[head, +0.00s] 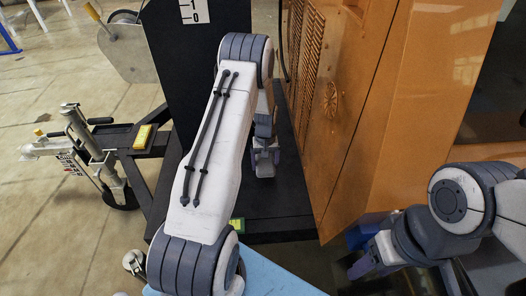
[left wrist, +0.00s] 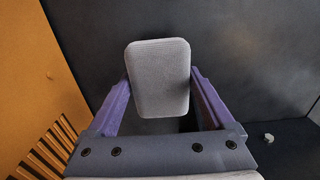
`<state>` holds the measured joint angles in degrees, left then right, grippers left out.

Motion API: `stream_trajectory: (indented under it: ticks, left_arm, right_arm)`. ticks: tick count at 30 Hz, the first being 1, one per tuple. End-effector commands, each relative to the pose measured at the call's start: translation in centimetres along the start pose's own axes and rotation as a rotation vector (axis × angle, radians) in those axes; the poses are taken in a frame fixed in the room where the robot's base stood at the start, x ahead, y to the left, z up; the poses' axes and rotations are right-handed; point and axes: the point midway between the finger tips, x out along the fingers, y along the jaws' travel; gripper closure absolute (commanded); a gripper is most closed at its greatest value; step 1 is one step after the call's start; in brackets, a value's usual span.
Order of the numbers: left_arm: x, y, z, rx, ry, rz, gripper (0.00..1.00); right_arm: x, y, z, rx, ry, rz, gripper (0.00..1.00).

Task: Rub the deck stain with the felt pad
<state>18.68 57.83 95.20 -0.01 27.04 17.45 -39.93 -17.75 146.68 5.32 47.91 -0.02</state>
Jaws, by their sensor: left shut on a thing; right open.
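My left gripper (head: 264,170) is low over the black deck (head: 275,205), beside the orange cabinet. In the left wrist view the left gripper (left wrist: 160,95) is shut on the felt pad (left wrist: 158,78), a grey block with rounded corners held between two purple fingers. A dark grey surface lies behind the pad; I cannot tell whether the pad touches it. The pad is not clear in the head view, where my left arm covers part of the deck. I cannot make out the deck stain for certain. My right gripper (head: 355,252) is open at the lower right, in front of the cabinet.
The orange cabinet (head: 365,90) with vents walls the deck's right side. A black upright panel (head: 190,60) stands behind my left arm. A yellow block (head: 143,136) sits at left near the hitch and jack wheel. A small pale bit (left wrist: 268,138) lies at the wrist view's right.

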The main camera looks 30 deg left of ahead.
Motion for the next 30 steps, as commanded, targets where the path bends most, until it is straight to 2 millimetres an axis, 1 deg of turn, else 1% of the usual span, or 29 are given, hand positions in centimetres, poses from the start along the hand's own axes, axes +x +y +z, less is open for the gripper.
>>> stream_trajectory:
  ticks: [1, 12, 15, 25, 28, 29, 30]
  left_arm:
    - [-1.0, 0.1, 0.0, 0.001, 0.001, 0.000, 0.66]
    - [-4.1, 0.3, 0.0, 0.003, 0.001, 0.000, 0.66]
    - [-4.4, 0.3, 0.1, 0.004, 0.001, 0.000, 0.66]
    - [-4.4, 0.4, 0.1, 0.006, 0.001, 0.000, 0.66]
    - [-5.5, 1.1, 0.8, 0.043, 0.002, 0.001, 0.66]
    - [-6.2, 1.6, 1.2, 0.065, 0.004, 0.001, 0.66]
    - [-7.2, 2.2, 1.9, 0.103, 0.005, 0.002, 0.66]
  right_arm:
    - [-0.8, -0.1, -0.1, 0.000, 0.000, 0.000, 0.45]
    - [-3.5, -0.2, -0.2, 0.000, 0.000, 0.000, 0.45]
    - [-3.7, -0.3, -0.2, 0.000, 0.000, 0.000, 0.45]
    - [-3.6, -0.3, -0.2, 0.000, 0.000, 0.000, 0.45]
    - [-3.6, -0.3, -0.2, 0.000, 0.000, 0.000, 0.45]
    - [-3.6, -0.3, -0.2, 0.000, 0.000, 0.000, 0.45]
    - [-3.6, -0.3, -0.2, 0.000, 0.000, 0.000, 0.45]
